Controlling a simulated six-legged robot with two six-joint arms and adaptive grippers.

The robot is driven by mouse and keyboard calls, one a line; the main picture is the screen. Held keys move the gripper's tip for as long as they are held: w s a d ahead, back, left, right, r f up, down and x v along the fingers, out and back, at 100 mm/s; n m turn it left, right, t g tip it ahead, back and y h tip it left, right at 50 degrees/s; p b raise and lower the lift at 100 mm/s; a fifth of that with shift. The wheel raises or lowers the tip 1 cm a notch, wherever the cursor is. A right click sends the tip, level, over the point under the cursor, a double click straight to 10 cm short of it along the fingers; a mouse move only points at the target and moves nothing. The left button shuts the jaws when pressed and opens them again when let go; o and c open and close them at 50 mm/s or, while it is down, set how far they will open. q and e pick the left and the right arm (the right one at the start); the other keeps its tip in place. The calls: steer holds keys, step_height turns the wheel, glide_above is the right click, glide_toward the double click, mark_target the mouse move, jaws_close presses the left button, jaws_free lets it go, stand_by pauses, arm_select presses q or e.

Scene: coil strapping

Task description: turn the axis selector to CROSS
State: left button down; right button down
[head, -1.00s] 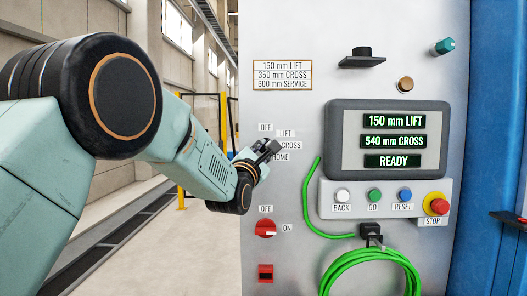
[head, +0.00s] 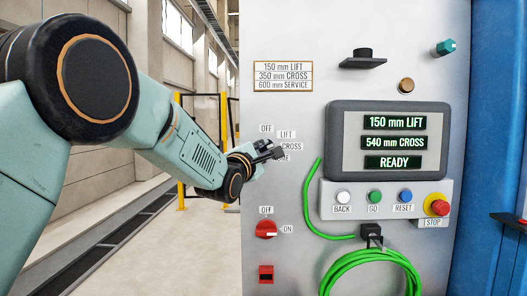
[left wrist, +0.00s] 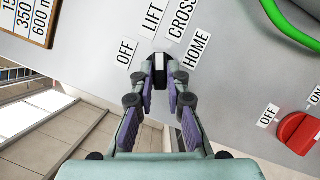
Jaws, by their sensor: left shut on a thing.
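The axis selector (left wrist: 158,73) is a small black knob with a pale mark on its upper end, on the grey panel in the left wrist view. The labels OFF, LIFT, CROSS (left wrist: 181,20) and HOME fan out around it. The mark points up between the LIFT and CROSS side; which label it meets I cannot tell. My left gripper (left wrist: 159,75) has its purple-padded fingers on both sides of the knob and is shut on it. In the head view my left gripper (head: 272,152) hides the knob and part of the HOME label. My right gripper is not in view.
A red switch (head: 265,230) marked OFF and ON sits below. The display (head: 390,142) reads 150 mm LIFT, 540 mm CROSS, READY. A button row with a red STOP button (head: 436,205) and a coiled green cable (head: 370,272) are to the right. A sign (head: 283,76) hangs above.

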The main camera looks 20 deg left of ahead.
arm_select(q)
steer(key=shift+a+r+m+g, duration=0.1)
steer(key=shift+m+g, duration=0.35)
steer(key=shift+m, duration=0.7)
steer(key=shift+r+m+g, duration=0.1)
steer(key=shift+m+g, duration=0.35)
steer(key=shift+m, duration=0.7)
steer(key=c, duration=1.3)
jaws_free()
steer(key=shift+c, duration=0.2)
steer(key=shift+s, duration=0.1)
steer(key=shift+s, duration=0.2)
steer(key=s+a, duration=0.1)
steer(key=s, duration=1)
steer(key=shift+s+a, duration=0.2)
steer(key=shift+a, duration=0.05)
